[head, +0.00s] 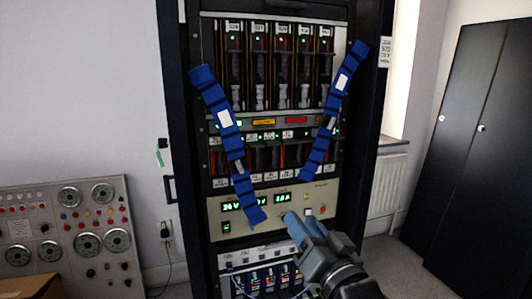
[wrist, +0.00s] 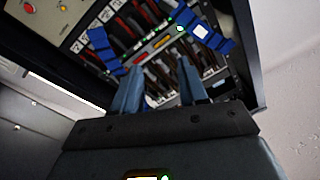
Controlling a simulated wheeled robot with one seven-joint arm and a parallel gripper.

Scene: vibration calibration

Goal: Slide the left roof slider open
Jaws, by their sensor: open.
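Two long blue segmented strips with white labels lie across the front of a black rack: a left strip (head: 226,130) and a right strip (head: 333,115). They lean inward toward the bottom. Blue strips also show in the wrist view, one at the left (wrist: 103,48) and one at the upper right (wrist: 203,34). I cannot make out any part that is clearly a roof slider. My gripper (head: 300,220) is in front of the rack's lower part, below and between the strips. In the wrist view its two fingers (wrist: 158,84) are apart with nothing held between them.
The black rack (head: 196,180) holds rows of modules and a beige supply panel (head: 270,207) with green digits. A console with dials (head: 65,235) stands at the left. A dark cabinet (head: 480,150) and a white radiator (head: 385,185) are at the right.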

